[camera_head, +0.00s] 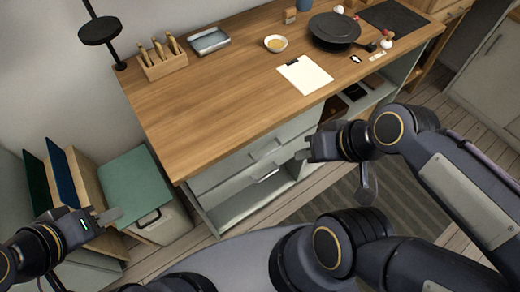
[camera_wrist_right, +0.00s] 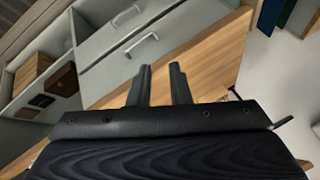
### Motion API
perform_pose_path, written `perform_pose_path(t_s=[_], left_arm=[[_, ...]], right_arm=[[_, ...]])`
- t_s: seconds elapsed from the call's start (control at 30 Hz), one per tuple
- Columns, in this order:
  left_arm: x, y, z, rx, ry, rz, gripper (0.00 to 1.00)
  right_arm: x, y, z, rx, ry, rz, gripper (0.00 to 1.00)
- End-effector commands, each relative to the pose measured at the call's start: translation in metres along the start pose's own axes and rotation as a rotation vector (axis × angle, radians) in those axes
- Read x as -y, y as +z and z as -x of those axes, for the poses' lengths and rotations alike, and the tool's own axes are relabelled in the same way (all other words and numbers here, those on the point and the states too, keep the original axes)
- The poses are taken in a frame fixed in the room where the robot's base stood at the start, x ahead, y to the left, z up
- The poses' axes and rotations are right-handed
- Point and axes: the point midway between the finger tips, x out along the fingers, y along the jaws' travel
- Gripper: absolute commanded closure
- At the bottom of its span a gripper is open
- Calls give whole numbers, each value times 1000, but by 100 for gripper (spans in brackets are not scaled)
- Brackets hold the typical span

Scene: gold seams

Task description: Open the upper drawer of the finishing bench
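The finishing bench (camera_head: 228,92) has a wooden top and pale grey drawers under its front edge. The upper drawer's bar handle (camera_head: 266,149) also shows in the right wrist view (camera_wrist_right: 141,45). The lower drawer's handle (camera_head: 265,174) sits below it. My right gripper (camera_head: 302,155) is in front of the bench, right of the upper handle. In the right wrist view its two fingers (camera_wrist_right: 162,80) are apart with nothing between them, and the handle lies beyond their tips. My left gripper (camera_head: 108,216) is low at the left, away from the drawers; its finger gap is not clear.
On the bench are a tool block (camera_head: 161,62), a grey tray (camera_head: 209,41), a small bowl (camera_head: 276,43), white paper (camera_head: 305,75) and a dark plate (camera_head: 334,30). A bin (camera_head: 160,222) and upright boards (camera_head: 62,180) stand left. Open shelves (camera_head: 362,100) are right of the drawers.

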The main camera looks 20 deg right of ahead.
Motion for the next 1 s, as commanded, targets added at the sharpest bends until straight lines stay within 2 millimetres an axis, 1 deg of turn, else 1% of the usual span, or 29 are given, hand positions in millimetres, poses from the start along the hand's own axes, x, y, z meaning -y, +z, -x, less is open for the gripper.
perform_pose_path(t_s=[0.03,0.07,0.17,0.2,0.33,0.4,0.5,0.6,0.7,0.8,0.9,1.0], left_arm=[[4,5,-9,0,0,0,64],[6,7,-13,0,0,0,64],[13,15,-29,0,0,0,64],[16,18,-36,0,0,0,64],[26,29,-56,1,0,0,64],[31,34,-67,0,0,0,64],[38,42,-82,0,0,0,64],[43,48,-95,0,0,0,64],[48,53,-104,0,0,0,64],[50,55,-110,0,0,0,64],[51,56,-112,0,0,0,64],[51,57,-112,0,0,0,64]], right_arm=[[-6,3,-15,45,7,-17,82],[-9,5,-23,75,7,-26,82],[-21,9,-59,198,-22,-72,82],[-25,10,-75,248,-50,-95,82],[-40,12,-126,371,-197,-191,82],[-49,11,-152,403,-303,-254,82],[-65,6,-186,399,-477,-357,82],[-83,-3,-212,337,-648,-458,82],[-102,-14,-228,242,-787,-541,82],[-118,-24,-235,155,-875,-598,82],[-127,-30,-238,101,-919,-626,82],[-126,-33,-240,83,-935,-633,82]])
